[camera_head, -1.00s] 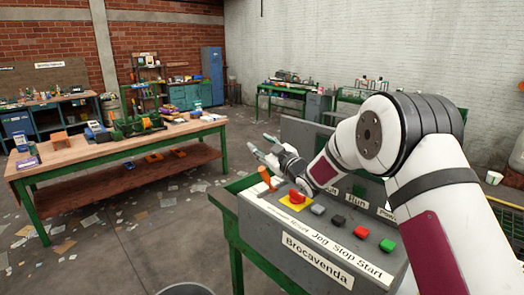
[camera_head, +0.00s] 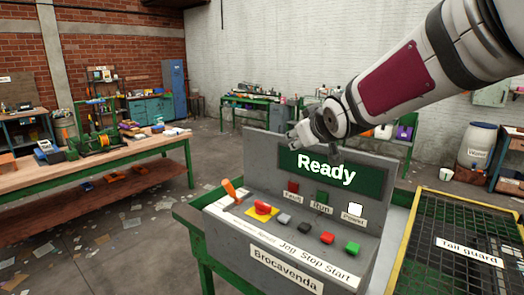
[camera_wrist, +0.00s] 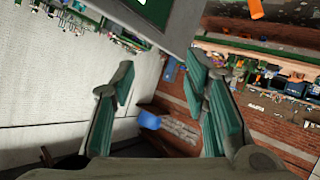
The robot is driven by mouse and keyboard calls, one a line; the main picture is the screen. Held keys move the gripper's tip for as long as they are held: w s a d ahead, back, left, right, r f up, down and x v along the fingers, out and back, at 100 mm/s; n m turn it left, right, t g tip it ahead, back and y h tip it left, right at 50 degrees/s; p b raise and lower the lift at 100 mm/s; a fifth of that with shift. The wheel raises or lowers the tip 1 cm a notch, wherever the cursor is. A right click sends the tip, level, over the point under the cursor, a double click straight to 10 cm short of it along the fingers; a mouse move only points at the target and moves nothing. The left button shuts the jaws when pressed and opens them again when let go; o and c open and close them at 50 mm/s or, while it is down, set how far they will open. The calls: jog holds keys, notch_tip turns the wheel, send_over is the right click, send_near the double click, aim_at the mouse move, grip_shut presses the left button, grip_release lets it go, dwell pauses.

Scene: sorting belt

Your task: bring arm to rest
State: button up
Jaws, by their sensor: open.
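My gripper (camera_head: 301,133) is at the left end of my raised arm in the head view, beside the upper left of the control panel's upright display (camera_head: 330,172). In the wrist view my gripper (camera_wrist: 165,100) has its green-padded fingers spread wide with nothing between them. The display reads "Ready". My arm reaches in from the upper right and passes above the panel.
The control desk (camera_head: 287,262) carries an orange-handled lever (camera_head: 230,189), a red knob on a yellow plate (camera_head: 262,208) and several push buttons. A mesh tail guard (camera_head: 470,250) is at right. A wooden workbench (camera_head: 110,165) stands at left. Open floor lies between.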

jog(key=s+d+f+m+g, duration=0.2)
jog(key=s+d, duration=0.1)
jog(key=s, duration=0.9)
jog(key=s+d+f+m+g+h, duration=0.1)
jog(key=s+d+f+m+g, duration=0.1)
jog(key=s, duration=1)
jog(key=s+d+f+m+g+h, duration=0.1)
jog(key=s+d+f+m+g, duration=0.1)
jog(key=s, duration=1)
jog(key=shift+s+d+f+g, duration=0.3)
jog(key=shift+d+f+g, duration=0.2)
jog(key=shift+d+f, duration=0.45)
